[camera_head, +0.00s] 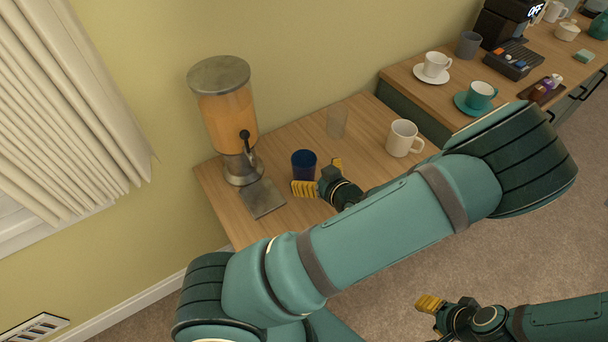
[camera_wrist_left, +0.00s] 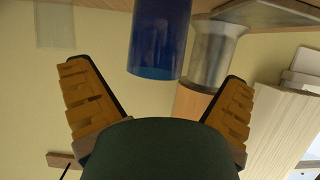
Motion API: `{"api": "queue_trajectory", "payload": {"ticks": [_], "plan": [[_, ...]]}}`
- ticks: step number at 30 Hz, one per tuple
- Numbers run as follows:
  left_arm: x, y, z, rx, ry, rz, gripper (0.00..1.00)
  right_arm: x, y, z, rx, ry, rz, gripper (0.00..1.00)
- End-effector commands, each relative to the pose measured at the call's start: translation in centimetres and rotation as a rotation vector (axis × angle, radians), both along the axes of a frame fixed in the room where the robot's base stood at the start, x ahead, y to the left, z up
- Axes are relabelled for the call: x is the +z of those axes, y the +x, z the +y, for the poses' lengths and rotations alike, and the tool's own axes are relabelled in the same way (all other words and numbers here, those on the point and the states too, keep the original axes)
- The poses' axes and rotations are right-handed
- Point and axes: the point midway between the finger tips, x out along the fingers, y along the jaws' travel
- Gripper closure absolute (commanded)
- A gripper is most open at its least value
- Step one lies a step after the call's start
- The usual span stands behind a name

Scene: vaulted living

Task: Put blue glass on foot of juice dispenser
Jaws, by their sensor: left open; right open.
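The blue glass (camera_head: 303,164) stands upright on the wooden table, right of the juice dispenser (camera_head: 226,122). The dispenser holds orange juice and has a flat grey foot (camera_head: 262,198) under its tap; the foot looks empty. My left gripper (camera_head: 318,177) is open at the near side of the glass, its yellow fingers spread. In the left wrist view the glass (camera_wrist_left: 160,40) lies ahead, between the lines of the two fingers (camera_wrist_left: 158,76), with the dispenser's metal base (camera_wrist_left: 213,52) beside it. I cannot tell whether a finger touches it. My right gripper (camera_head: 432,304) is open and empty, low over the carpet.
A clear glass (camera_head: 337,121) and a white mug (camera_head: 403,138) stand on the same table, right of the blue glass. A higher counter (camera_head: 418,87) at the right carries cups on saucers, a grey cup and a coffee machine (camera_head: 508,24). The wall is close behind the dispenser.

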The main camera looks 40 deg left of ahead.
Motion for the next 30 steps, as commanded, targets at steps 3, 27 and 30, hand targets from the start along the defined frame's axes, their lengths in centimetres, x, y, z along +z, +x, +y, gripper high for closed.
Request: {"api": "queue_trajectory", "payload": {"ticks": [3, 27, 30], "plan": [[-0.3, 0.2, 0.6, 0.000, 0.000, -0.001, 0.00, -0.2, 0.1, 0.0, 0.000, 0.000, -0.001, 0.53], [-2.1, 1.9, 5.2, 0.000, -0.001, 0.001, 0.28, -1.9, 0.4, -0.1, -0.003, -0.001, -0.010, 0.53], [-2.1, 1.9, 5.2, 0.000, -0.001, 0.001, 0.63, -1.9, 0.4, -0.1, -0.003, -0.001, -0.010, 0.53]]}}
